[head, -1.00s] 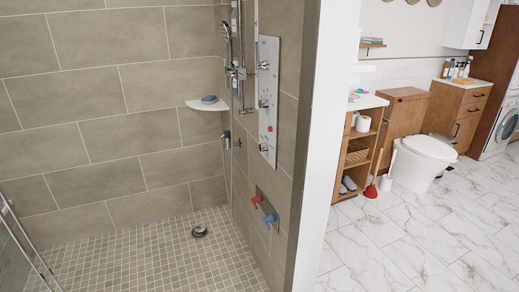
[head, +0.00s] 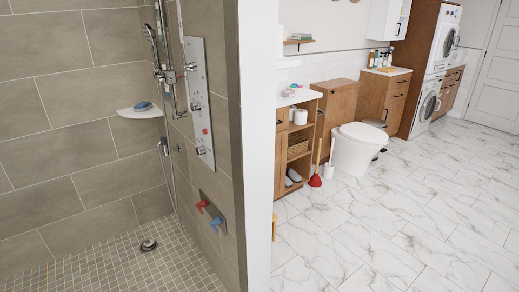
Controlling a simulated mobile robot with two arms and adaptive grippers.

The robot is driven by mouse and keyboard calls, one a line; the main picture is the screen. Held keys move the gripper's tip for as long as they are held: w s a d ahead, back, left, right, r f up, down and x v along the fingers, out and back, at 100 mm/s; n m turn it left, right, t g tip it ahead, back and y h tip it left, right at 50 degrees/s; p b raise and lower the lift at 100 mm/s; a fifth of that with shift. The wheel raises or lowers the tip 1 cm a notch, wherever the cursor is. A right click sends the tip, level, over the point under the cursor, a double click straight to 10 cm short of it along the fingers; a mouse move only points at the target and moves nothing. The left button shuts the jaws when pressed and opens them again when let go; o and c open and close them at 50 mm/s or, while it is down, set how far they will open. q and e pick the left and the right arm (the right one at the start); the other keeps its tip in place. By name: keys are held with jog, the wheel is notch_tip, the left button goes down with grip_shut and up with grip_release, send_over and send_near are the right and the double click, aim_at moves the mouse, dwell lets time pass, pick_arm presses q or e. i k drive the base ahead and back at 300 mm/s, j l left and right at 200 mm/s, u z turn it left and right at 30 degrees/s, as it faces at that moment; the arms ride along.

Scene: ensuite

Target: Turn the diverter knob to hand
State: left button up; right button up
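A grey shower panel (head: 196,95) hangs on the tiled wall to the left of the white wall end. Small metal knobs stick out from it: an upper one (head: 190,66), a middle one (head: 196,107) and a lower one (head: 201,150). I cannot tell which of them is the diverter knob, or how it is turned. Below the panel, a red lever (head: 202,204) and a blue lever (head: 216,223) sit on a wall plate. The hand shower (head: 150,34) is on its rail, left of the panel. Neither of my grippers is in view.
A white wall end (head: 258,150) separates the shower from the room. A corner shelf (head: 138,114) holds a blue item. A drain (head: 148,245) sits in the shower floor. Right are an open cabinet (head: 283,150), a plunger (head: 315,180) and a toilet (head: 355,148). The marble floor (head: 410,220) is wide and clear.

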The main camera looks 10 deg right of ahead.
aim_at(200, 150)
jog(key=i+j+z, duration=0.1)
jog(key=z, duration=0.3)
jog(key=i+j+z, duration=0.25)
jog(key=z, duration=0.2)
jog(key=i+j+z, duration=0.1)
jog(key=z, duration=0.3)
jog(key=i+j+z, duration=0.1)
jog(key=j+z, duration=0.55)
jog(key=z, duration=0.15)
